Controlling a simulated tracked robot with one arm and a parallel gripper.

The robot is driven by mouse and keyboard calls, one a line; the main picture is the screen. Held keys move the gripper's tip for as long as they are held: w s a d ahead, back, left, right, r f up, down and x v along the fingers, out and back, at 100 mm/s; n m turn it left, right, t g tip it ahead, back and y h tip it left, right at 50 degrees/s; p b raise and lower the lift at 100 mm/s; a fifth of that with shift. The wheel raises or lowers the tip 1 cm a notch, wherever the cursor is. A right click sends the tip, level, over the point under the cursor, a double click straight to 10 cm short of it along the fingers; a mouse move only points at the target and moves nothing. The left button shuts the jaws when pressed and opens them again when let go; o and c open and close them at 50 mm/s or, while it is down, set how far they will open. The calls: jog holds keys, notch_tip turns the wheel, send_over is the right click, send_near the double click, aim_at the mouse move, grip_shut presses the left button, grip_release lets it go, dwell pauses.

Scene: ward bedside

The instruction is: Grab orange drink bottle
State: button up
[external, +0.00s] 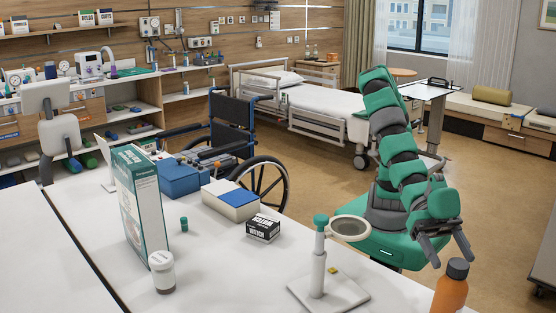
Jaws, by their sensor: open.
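The orange drink bottle (452,291) with a dark cap stands upright at the table's front right, its bottom cut off by the picture edge. My gripper (453,257) is at the end of the green and grey arm, just behind and above the bottle in the picture.
A white stand with a round grey dish (350,228) is left of the bottle. A tall box (141,205), a white jar (162,272), a small black box (263,228) and a tissue-like box (230,200) are further left on the white table (215,285). A wheelchair (235,125) stands behind.

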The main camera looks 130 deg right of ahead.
aim_at(462, 273)
jog(key=shift+r+b+x, duration=0.2)
jog(key=shift+b+x, duration=0.15)
jog(key=shift+x, duration=1.1)
jog(key=shift+r+b+x, duration=0.15)
jog(key=shift+b+x, duration=0.2)
jog(key=shift+x, duration=1.1)
jog(key=shift+w+a, duration=0.1)
jog(key=shift+w, duration=0.05)
grip_shut()
